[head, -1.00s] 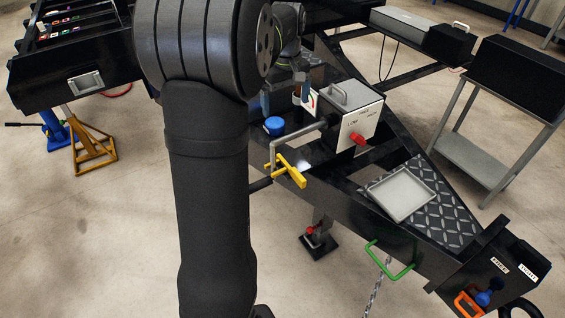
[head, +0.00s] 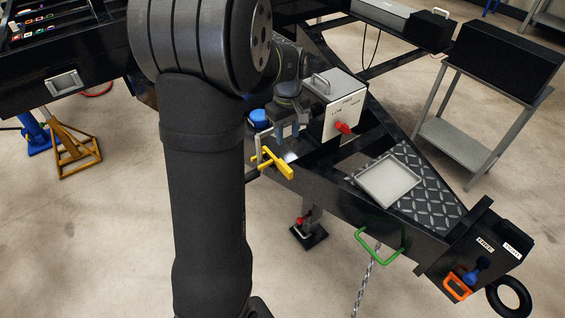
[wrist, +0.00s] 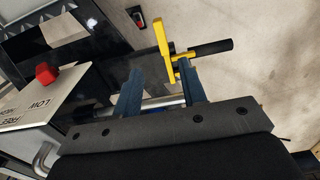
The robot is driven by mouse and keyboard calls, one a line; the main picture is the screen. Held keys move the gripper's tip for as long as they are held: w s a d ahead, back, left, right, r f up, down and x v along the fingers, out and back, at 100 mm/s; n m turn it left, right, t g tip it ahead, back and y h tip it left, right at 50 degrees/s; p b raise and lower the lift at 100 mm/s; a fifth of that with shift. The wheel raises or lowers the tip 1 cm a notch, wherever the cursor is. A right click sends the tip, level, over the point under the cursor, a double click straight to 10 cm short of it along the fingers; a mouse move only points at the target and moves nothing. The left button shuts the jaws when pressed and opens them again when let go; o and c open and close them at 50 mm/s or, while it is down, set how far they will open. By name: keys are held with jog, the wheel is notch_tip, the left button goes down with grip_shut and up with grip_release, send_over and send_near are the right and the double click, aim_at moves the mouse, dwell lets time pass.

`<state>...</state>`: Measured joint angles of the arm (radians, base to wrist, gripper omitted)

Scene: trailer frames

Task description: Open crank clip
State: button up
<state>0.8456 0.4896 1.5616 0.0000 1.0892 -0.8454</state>
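In the wrist view the clip (wrist: 161,42) lies just beyond my fingertips, in line with the gap and close to the right finger. The black crank handle (wrist: 213,47) sticks out to its right. My gripper (head: 288,140) points down beside the control box, with its blue-grey fingers apart. In the wrist view my gripper (wrist: 160,72) is open, with a metal bar visible between the fingers. I cannot tell whether the right fingertip touches the clip.
A metal control box (head: 336,105) with a red knob (head: 343,128) stands close to the right of my gripper. A blue cap (head: 258,118) is behind the crank. A grey tray (head: 388,181) lies on the tread plate. Open floor lies in front of the frame.

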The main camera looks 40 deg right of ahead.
aim_at(287, 167)
notch_tip(287, 167, down, 15)
jog(key=shift+f, duration=0.1)
jog(key=shift+c, duration=0.2)
grip_shut()
